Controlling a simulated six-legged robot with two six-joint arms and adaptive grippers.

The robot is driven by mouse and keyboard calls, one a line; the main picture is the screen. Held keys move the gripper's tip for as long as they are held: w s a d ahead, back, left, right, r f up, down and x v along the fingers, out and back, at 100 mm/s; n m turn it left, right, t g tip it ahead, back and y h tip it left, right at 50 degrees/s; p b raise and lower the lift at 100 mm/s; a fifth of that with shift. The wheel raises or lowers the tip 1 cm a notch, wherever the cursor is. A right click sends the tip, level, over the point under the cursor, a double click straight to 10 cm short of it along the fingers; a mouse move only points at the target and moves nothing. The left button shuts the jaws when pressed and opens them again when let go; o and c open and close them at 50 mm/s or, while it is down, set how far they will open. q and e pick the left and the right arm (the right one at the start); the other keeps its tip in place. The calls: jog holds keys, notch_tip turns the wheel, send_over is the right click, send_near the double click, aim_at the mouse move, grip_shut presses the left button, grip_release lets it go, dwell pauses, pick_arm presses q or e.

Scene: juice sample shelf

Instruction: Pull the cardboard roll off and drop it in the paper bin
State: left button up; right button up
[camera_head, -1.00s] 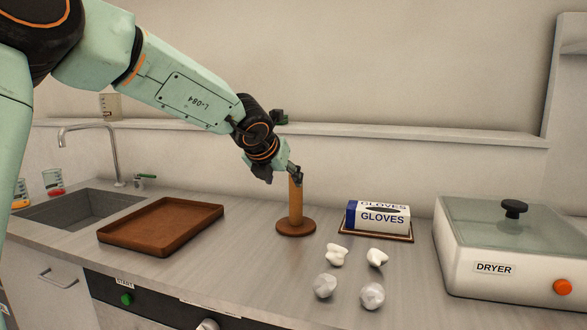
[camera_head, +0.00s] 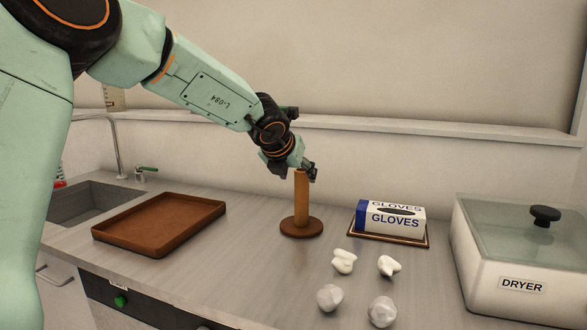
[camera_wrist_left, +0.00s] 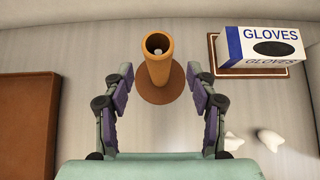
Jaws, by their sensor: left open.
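The cardboard roll (camera_head: 301,200) stands upright on a round brown base (camera_head: 301,228) on the counter. In the left wrist view the roll (camera_wrist_left: 158,72) shows its open top, with a pale peg tip inside. My left gripper (camera_head: 303,172) is at the height of the roll's top in the head view. In the left wrist view its open fingers (camera_wrist_left: 160,84) lie to the left and right of the roll, with gaps on both sides. It holds nothing. My right gripper is not in view. No paper bin is in view.
A brown tray (camera_head: 160,224) lies left of the roll, with a sink (camera_head: 85,200) beyond. A glove box (camera_head: 390,218) is on a mat to the right, near the dryer (camera_head: 515,260). Several crumpled white pieces (camera_head: 344,261) lie in front. A shelf (camera_head: 400,128) runs along the wall.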

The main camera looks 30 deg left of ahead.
aim_at(299, 179)
pick_arm(q)
jog(key=p+x, duration=0.1)
jog(key=x, duration=0.2)
jog(key=shift+w+a+f, duration=0.2)
jog(key=shift+w+f, duration=0.05)
jog(key=shift+f, duration=0.05)
jog(key=shift+w+a+f+p, duration=0.2)
jog(key=shift+w+f+p, duration=0.2)
jog(key=shift+p, duration=0.15)
jog(key=shift+w+d+f, duration=0.15)
jog(key=shift+w+f, duration=0.15)
jog(key=shift+w, duration=0.2)
jog(key=shift+w+f, duration=0.15)
jog(key=shift+f, duration=0.05)
jog(key=shift+a, duration=0.2)
jog(key=shift+d, duration=0.15)
jog(key=c, duration=1.1)
grip_shut()
